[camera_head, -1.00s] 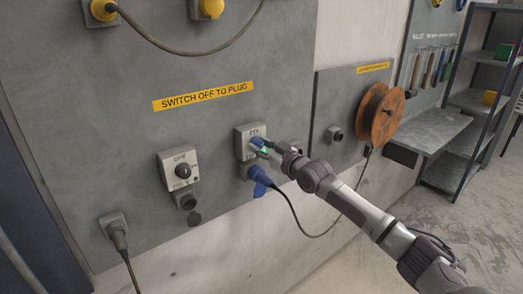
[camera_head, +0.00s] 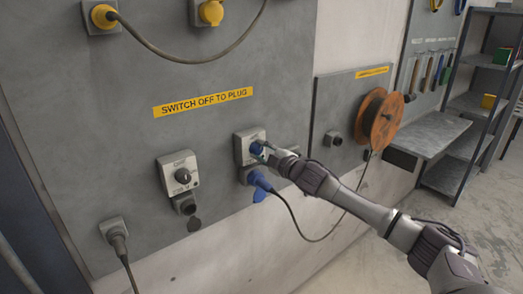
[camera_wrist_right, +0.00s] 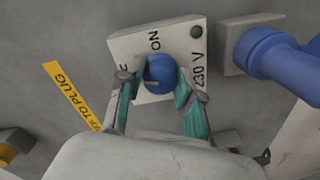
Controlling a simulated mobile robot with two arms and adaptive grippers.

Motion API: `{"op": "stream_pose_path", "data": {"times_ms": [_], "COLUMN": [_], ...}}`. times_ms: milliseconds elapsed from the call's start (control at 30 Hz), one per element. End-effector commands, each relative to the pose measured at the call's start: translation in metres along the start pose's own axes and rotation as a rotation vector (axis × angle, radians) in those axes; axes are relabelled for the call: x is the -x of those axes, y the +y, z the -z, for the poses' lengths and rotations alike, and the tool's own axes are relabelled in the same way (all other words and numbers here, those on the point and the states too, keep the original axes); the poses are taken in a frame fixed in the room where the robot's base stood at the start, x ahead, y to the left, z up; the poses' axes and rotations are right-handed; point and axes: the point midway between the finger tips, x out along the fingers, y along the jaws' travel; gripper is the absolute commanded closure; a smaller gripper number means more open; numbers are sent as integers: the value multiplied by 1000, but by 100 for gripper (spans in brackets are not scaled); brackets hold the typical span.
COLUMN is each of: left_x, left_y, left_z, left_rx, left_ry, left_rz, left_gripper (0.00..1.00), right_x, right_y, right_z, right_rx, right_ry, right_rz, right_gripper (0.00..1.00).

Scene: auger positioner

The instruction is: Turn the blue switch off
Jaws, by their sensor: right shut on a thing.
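The blue switch (camera_head: 256,147) is a round knob on a light grey box (camera_head: 241,152) on the grey wall panel. In the right wrist view the blue knob (camera_wrist_right: 159,70) sits between teal fingertip pads, beside the "ON" lettering. The box there also carries "230 V" and a partly covered second label. My right gripper (camera_head: 264,152) reaches in from the right and is shut on the knob; its fingers (camera_wrist_right: 158,88) press on both sides. The knob's exact pointing direction is hard to tell. My left gripper is not in view.
A blue plug (camera_head: 259,183) with a dark cable sits in the socket just below the box. Another box with a black knob (camera_head: 182,176) is to the left. A yellow sign (camera_head: 203,102) is above. An orange cable reel (camera_head: 383,122) hangs to the right.

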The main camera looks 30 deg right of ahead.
Motion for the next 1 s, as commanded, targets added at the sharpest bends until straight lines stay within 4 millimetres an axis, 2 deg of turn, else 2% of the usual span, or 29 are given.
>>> {"op": "stream_pose_path", "data": {"times_ms": [200, 433, 1000], "left_x": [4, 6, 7], "left_y": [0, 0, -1], "left_z": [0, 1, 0], "left_rx": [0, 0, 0], "left_ry": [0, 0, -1], "left_rz": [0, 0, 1], "left_gripper": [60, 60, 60], "right_x": [0, 0, 0], "right_y": [2, 1, 1], "right_z": [1, 1, 0], "right_rx": [167, 284, 352], "right_ry": [-4, -9, -11], "right_rz": [-2, -2, -3], "right_gripper": [99, 99, 99]}}
